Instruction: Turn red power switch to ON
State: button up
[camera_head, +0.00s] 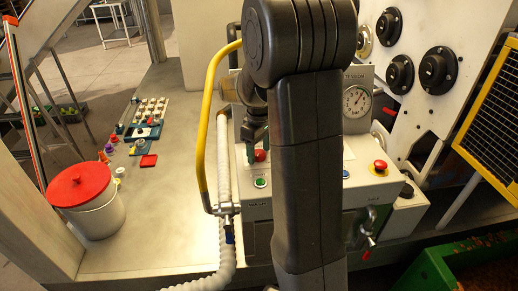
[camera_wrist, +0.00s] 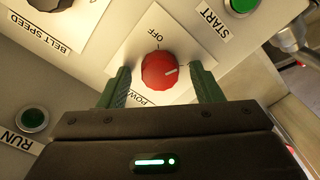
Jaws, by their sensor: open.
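The red power switch (camera_wrist: 159,71) is a round knob on a white plate in the wrist view, with OFF and part of a POWER label readable. Its white pointer line points to the picture's right, away from the OFF text; no ON mark is visible. My gripper (camera_wrist: 159,68) is open, with one green finger on each side of the knob. A small gap shows beside each fingertip; contact cannot be told. In the head view my gripper (camera_head: 258,147) is at the control box, with red showing between its fingers, partly behind my arm.
A red mushroom button (camera_head: 379,166) and a gauge (camera_head: 356,101) are to the right.

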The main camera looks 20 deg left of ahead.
aim_at(259, 152)
jog(key=c, duration=1)
jog(key=shift+m, duration=2.4)
jog(key=o, duration=1)
notch_tip(259, 152, up, 14)
jog(key=b, duration=0.1)
jog(key=shift+f, duration=0.1)
